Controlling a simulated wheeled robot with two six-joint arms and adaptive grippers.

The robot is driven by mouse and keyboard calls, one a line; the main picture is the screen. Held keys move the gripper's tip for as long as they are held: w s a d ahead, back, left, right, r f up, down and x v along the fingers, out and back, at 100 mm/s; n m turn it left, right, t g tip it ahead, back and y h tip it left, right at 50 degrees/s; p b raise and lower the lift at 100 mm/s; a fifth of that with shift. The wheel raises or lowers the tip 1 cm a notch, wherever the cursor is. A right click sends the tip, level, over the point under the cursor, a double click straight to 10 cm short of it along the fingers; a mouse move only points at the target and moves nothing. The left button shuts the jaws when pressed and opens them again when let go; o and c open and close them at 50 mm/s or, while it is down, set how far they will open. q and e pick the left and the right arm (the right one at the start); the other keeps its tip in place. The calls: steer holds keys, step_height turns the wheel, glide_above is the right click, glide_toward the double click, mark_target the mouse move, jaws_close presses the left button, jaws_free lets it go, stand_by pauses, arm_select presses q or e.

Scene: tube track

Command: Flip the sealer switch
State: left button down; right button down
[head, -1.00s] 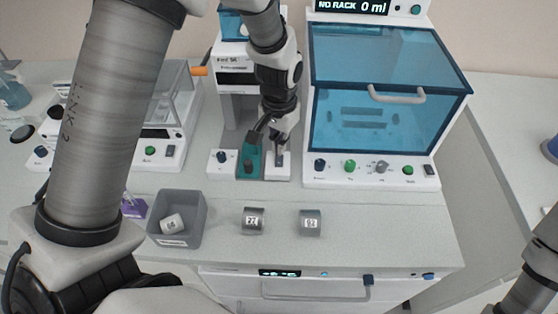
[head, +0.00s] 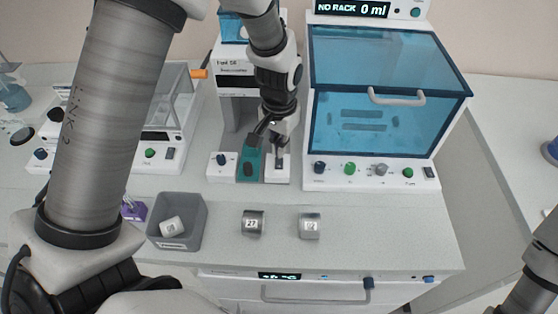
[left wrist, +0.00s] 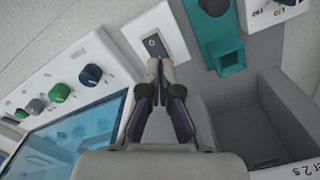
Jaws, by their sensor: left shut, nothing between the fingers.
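The sealer (head: 239,75) is the white machine at the back middle, labelled on its front, with a teal piece (head: 249,170) at its base. A dark rocker switch (left wrist: 155,46) sits on a small white panel (left wrist: 172,24) to the right of the teal piece in the head view. My left gripper (head: 276,150) is over that panel and partly hides the switch. In the left wrist view its closed fingertips (left wrist: 159,66) are at the near end of the switch, empty; whether they touch it is not clear. My right gripper is out of view.
A blue-windowed machine (head: 390,88) with a knob row stands close on the right. A grey bin (head: 190,205) and two small numbered blocks (head: 252,223) (head: 309,226) stand in front. The counter between them is clear.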

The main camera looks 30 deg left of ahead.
mark_target(279, 159)
arm_select(q)
steer(key=shift+f+b, duration=0.55)
steer(key=shift+f, duration=0.6)
stand_by(0.6)
step_height(279, 159, up, 7)
steer(key=p, duration=0.7)
stand_by(0.4)
